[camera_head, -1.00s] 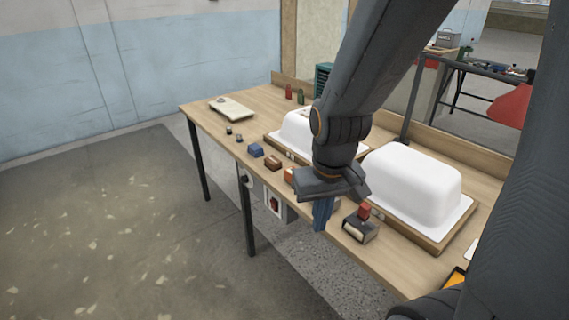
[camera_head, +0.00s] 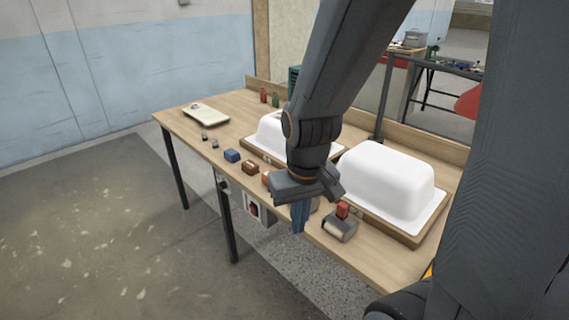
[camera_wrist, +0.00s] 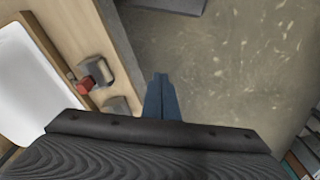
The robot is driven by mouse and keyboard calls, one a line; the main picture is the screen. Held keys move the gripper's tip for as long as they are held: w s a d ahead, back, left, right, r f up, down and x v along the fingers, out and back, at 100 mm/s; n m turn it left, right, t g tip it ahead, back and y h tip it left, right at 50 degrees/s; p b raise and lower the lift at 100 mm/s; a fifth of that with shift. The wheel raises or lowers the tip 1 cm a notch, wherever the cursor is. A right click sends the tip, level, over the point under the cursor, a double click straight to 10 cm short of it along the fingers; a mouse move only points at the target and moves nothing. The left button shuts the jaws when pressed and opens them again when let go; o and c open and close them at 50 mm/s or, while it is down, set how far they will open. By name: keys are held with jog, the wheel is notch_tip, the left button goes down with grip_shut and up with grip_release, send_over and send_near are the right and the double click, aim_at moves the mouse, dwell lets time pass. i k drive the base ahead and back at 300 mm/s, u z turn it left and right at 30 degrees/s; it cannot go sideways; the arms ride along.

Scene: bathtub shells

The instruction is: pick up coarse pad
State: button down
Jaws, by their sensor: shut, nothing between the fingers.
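A row of small blocks, perhaps pads, lies along the table's front edge: a blue one (camera_head: 232,156), a brown one (camera_head: 250,168) and an orange one (camera_head: 266,178) partly behind my arm. I cannot tell which is the coarse pad. Nearer stands a dark grey block with a pale front (camera_head: 340,229) and a red piece (camera_head: 342,209) on top; the red piece also shows in the wrist view (camera_wrist: 85,85). My gripper (camera_head: 299,231) is shut and empty, pointing down near the table's front edge. In the wrist view its fingertips (camera_wrist: 158,80) appear over the floor, right of the table.
Two white tub shells (camera_head: 388,182) stand on wooden boards behind the blocks, one partly hidden by my arm. A pale board (camera_head: 206,114) and two small dark items (camera_head: 209,140) lie at the far left. The floor (camera_head: 100,230) in front is clear.

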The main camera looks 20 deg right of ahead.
aim_at(248, 166)
jog(key=k, duration=0.55)
jog(key=u, duration=0.8)
jog(key=i, duration=1.75)
jog(key=z, duration=1)
jog(key=i, duration=0.7)
jog(key=z, duration=0.8)
